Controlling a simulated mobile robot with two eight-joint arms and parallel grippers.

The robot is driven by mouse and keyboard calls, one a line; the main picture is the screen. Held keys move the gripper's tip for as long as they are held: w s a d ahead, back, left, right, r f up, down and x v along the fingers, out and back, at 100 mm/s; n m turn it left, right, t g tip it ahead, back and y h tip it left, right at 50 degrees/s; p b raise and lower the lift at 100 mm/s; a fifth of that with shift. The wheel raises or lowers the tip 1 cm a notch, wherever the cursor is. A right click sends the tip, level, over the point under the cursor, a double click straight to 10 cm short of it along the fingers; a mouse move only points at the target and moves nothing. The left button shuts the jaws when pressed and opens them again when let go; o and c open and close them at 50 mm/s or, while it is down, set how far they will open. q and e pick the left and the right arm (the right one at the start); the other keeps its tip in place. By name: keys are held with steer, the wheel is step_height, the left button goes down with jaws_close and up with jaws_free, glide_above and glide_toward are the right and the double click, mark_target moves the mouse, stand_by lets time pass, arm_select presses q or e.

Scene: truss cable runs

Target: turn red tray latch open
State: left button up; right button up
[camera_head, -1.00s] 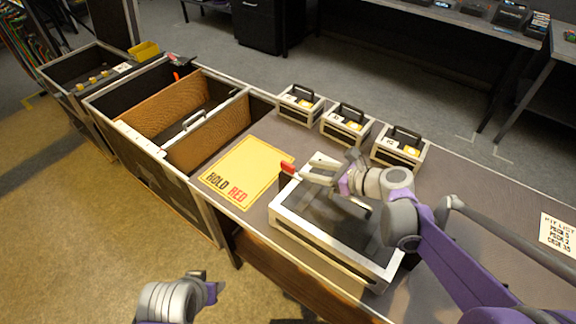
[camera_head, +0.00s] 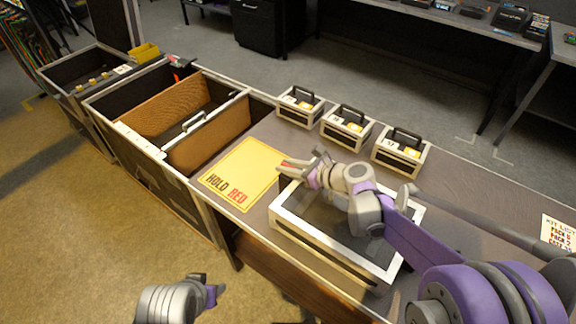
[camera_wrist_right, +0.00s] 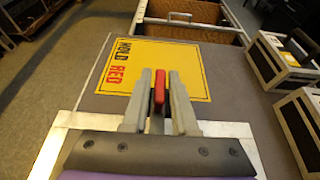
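A white-framed tray (camera_head: 318,243) with a dark glassy top sits on the bench. Its red latch (camera_wrist_right: 159,90) stands at the tray's far-left corner. My right gripper (camera_head: 283,164) reaches over the tray from the right. In the right wrist view the gripper's two grey fingers (camera_wrist_right: 159,88) lie close on either side of the latch and look shut on it; any thin gap is hard to judge. In the head view the fingers hide most of the latch. My left gripper (camera_head: 208,287) hangs low at the bottom, away from the tray; its finger opening is unclear.
A yellow mat (camera_head: 243,168) reading "HOLD RED" lies beside the tray. Three small handled cases (camera_head: 346,129) stand along the bench's back edge. Open bins (camera_head: 165,110) stand at the left. A kit list card (camera_head: 559,232) lies at the right.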

jaws_close()
steer(key=shift+n+g, duration=0.3)
steer(key=shift+g, duration=0.1)
steer(key=n+g+y, duration=0.1)
steer(key=n+g, duration=0.1)
steer(key=shift+w+n+g+y, duration=0.1)
steer(key=shift+n+g+y, duration=0.2)
steer(key=n+g+y, duration=0.1)
steer(key=n+g, duration=0.2)
steer(key=g, duration=0.1)
steer(key=shift+n+b, duration=0.3)
steer(key=shift+b, duration=0.05)
steer(key=n+g, duration=0.3)
steer(key=g, duration=0.1)
steer(key=shift+h, duration=0.3)
steer(key=shift+n+g+h+p, duration=0.6)
steer(key=shift+n+g+p, duration=0.2)
steer(key=shift+n+g, duration=0.9)
